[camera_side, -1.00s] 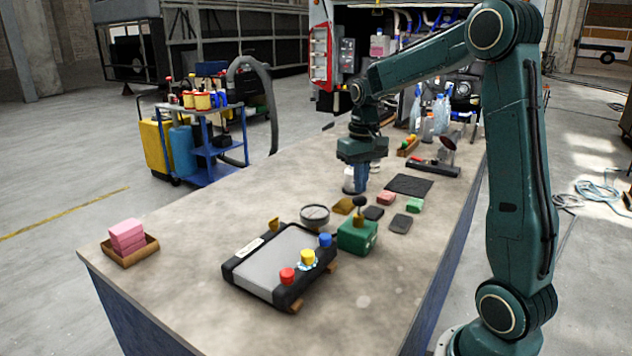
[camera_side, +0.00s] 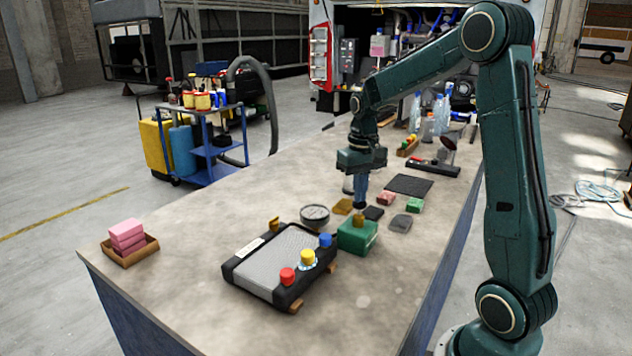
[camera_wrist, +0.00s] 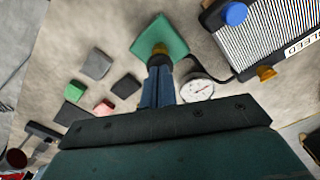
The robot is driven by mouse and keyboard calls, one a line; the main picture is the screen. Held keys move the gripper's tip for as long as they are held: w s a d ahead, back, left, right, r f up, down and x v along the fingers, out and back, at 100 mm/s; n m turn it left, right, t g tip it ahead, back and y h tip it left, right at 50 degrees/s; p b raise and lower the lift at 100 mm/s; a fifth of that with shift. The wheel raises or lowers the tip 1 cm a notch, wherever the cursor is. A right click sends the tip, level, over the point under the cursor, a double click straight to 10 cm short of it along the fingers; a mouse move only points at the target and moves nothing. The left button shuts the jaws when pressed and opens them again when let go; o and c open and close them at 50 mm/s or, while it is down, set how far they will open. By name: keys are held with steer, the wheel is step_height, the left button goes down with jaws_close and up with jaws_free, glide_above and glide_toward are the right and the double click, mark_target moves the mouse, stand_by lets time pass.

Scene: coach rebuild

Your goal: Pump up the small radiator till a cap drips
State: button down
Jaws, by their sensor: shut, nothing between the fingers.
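The small radiator (camera_side: 275,262) lies on the bench with red (camera_side: 287,275), yellow (camera_side: 308,257) and blue (camera_side: 325,240) caps along its near right side. In the wrist view its blue cap (camera_wrist: 233,13) shows at the top right. The green pump box (camera_side: 357,237) stands beside it. A round dial gauge (camera_wrist: 196,88) lies close by. I cannot see any drip.
A wooden tray with pink blocks (camera_side: 126,236) is at the bench's left end. Small pads and blocks (camera_side: 400,222) and a dark mat (camera_side: 408,185) lie right of and behind the pump. Bottles (camera_side: 428,122) stand farther back. The front of the bench is clear.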

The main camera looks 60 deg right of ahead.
steer(key=shift+f, duration=0.85)
steer(key=shift+r, duration=2.1)
steer(key=shift+r, duration=0.15)
step_height(320, 180, up, 7)
stand_by(1.1)
